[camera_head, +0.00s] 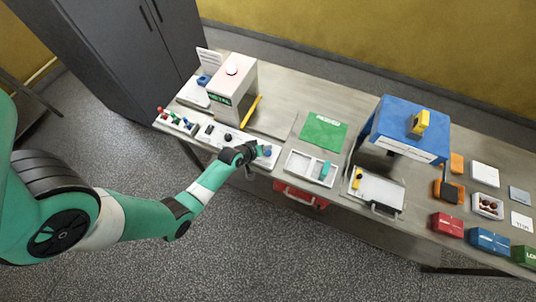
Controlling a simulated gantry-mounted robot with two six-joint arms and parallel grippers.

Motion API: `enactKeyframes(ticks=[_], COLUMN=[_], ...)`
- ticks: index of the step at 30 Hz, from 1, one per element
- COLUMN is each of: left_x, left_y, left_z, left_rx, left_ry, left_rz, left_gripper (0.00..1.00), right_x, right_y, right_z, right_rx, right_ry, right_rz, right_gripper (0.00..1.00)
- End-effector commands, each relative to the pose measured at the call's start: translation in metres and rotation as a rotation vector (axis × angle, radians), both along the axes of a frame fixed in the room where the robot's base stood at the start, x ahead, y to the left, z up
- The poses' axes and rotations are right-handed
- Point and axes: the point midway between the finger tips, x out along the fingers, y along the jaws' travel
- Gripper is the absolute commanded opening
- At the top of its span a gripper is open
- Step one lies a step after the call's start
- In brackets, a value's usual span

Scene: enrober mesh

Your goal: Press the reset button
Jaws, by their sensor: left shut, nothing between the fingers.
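A pale control strip (212,140) runs along the front left edge of the table, with a dark knob (228,137) and a small blue button (267,153) at its right end. No label is readable, so I cannot tell for sure which control is the reset button. My left gripper (254,149) is shut and empty over the right part of the strip, just left of the blue button. I cannot tell whether it touches anything, and it hides part of the strip. My right gripper is out of view.
A white tray (298,164), a green mat (324,132) and a blue machine (393,125) lie to the right. Several small boxes fill the far right.

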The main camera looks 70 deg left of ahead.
Motion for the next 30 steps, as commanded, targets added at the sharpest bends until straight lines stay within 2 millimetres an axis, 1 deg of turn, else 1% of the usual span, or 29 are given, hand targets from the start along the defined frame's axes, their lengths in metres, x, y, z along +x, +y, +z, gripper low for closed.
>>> enactKeyframes(ticks=[1, 5, 30], left_x=[0.0002, 0.0002, 0.0001], left_y=[0.0001, 0.0002, 0.0], left_z=[-0.0118, -0.0191, -0.0188], left_rx=[0.0, 0.0, 0.0], left_ry=[0.0, 0.0, 0.0], left_rz=[0.0, 0.0, 0.0], left_gripper=[0.0, 0.0, 0.0], right_x=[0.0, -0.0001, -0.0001], right_y=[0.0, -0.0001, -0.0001], right_z=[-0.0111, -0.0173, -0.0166], right_rx=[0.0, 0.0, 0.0], right_ry=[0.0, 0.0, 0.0], right_rz=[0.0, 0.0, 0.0], right_gripper=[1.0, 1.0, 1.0])
